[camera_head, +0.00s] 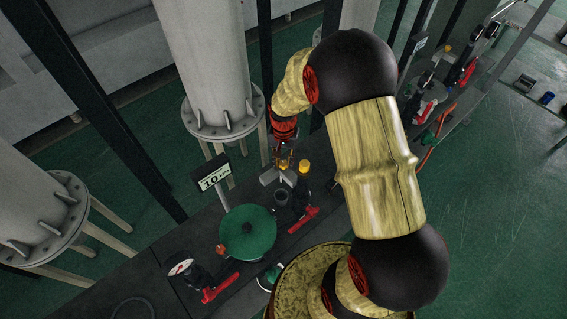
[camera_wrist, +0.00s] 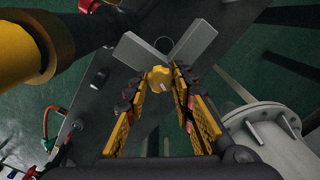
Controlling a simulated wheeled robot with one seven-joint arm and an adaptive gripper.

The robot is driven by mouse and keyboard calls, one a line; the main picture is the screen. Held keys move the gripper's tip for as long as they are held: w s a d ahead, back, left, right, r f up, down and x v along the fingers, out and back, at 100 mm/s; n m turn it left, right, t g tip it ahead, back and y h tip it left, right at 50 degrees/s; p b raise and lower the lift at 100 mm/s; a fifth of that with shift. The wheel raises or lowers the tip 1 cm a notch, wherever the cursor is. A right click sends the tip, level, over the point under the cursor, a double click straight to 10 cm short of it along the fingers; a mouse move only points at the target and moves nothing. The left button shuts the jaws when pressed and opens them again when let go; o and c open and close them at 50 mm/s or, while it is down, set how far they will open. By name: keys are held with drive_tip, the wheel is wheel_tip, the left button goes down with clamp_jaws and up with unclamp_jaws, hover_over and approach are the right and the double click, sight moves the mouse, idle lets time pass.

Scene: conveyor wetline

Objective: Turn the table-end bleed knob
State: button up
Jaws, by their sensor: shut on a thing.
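A small yellow knob (camera_wrist: 160,79) sits between the fingertips of my gripper (camera_wrist: 157,84) in the wrist view, just in front of a pale metal V-shaped bracket (camera_wrist: 150,53). I take it to be the bleed knob. My gripper is shut on it, with the yellow-and-black finger pads on either side. In the head view my gripper (camera_head: 284,160) reaches down to the dark bench top, above the bracket (camera_head: 277,178). The knob is mostly hidden by the fingers there.
A yellow-capped post (camera_head: 304,168) stands close to the right of my gripper. Nearby are a red lever (camera_head: 303,220), a green round lid-like part (camera_head: 248,232), a "10" sign (camera_head: 215,180) and a gauge (camera_head: 180,267). A white flanged column (camera_head: 212,70) stands behind.

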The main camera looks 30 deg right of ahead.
drive_tip(key=shift+m, duration=1.7)
drive_tip(key=shift+m, duration=1.7)
drive_tip(key=shift+m+b, duration=0.35)
drive_tip(key=shift+m, duration=1.35)
